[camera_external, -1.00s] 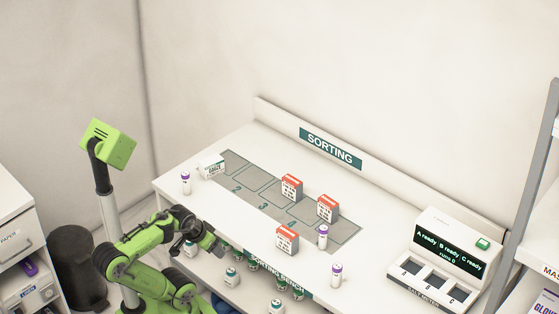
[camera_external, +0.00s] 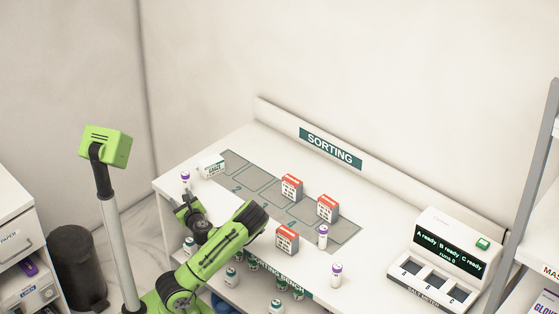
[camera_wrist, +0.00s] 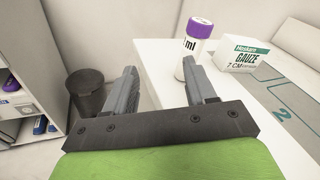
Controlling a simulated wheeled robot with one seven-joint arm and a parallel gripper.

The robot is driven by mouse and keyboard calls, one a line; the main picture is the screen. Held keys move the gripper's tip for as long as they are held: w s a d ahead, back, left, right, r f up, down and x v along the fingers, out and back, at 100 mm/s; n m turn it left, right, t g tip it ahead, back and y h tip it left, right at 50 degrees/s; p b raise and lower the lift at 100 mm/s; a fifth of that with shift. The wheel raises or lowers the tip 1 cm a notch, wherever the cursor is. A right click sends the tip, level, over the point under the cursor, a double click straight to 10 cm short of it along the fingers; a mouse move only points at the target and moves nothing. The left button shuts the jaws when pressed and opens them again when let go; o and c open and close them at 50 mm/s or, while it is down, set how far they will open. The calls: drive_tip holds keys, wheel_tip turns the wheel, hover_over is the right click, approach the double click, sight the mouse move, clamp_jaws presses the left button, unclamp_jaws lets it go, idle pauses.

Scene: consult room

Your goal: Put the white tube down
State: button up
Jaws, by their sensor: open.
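A white tube with a purple cap (camera_external: 186,178) stands upright at the far left end of the bench. It also shows in the wrist view (camera_wrist: 194,48), just beyond the tip of my right finger. In the external view my gripper (camera_external: 184,207) is at the bench's left front edge, close to the left tube. I cannot tell whether a finger touches it.
A gauze box (camera_external: 211,166) stands right beside the left tube. Red-and-white boxes (camera_external: 291,187) stand on and near the numbered grey strip (camera_external: 345,236). A salt meter (camera_external: 440,262) is at the right. Green-capped bottles (camera_external: 231,276) are on the lower shelf. A bin (camera_wrist: 87,92) is left of the bench.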

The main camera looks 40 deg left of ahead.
sight(188, 183)
drive_tip(key=w+m+t, duration=0.1)
drive_tip(key=m+t, duration=0.1)
drive_tip(key=m, duration=0.1)
drive_tip(key=w+d+r+m, duration=0.1)
drive_tip(key=m, duration=0.1)
drive_tip(key=shift+w+d+t, duration=0.1)
drive_tip(key=shift+w+t, duration=0.25)
drive_tip(key=shift+t, duration=0.05)
drive_tip(key=shift+w+a+m, duration=0.2)
drive_tip(key=shift+w+m, duration=0.1)
drive_tip(key=shift+m, duration=0.1)
drive_tip(key=p+x, duration=0.1)
drive_tip(key=x, duration=0.6)
drive_tip(key=shift+f, duration=0.1)
clamp_jaws()
wheel_tip(188, 183, up, 10)
drive_tip(key=p, duration=0.8)
drive_tip(key=w+d+m+t+h, duration=0.5)
drive_tip(key=w+d+t+h, duration=0.1)
drive_tip(key=w+d, duration=0.7)
drive_tip(key=f+b, duration=0.3)
drive_tip(key=s+f+b, duration=0.1)
drive_tip(key=f+b, duration=0.2)
drive_tip(key=d+f+b, duration=0.1)
drive_tip(key=f+b, duration=0.1)
drive_tip(key=f, duration=0.2)
drive_tip(key=shift+s+d+f+b, duration=0.1)
drive_tip(key=shift+s+b, duration=0.05)
drive_tip(key=shift+b, duration=0.25)
drive_tip(key=shift+r, duration=0.2)
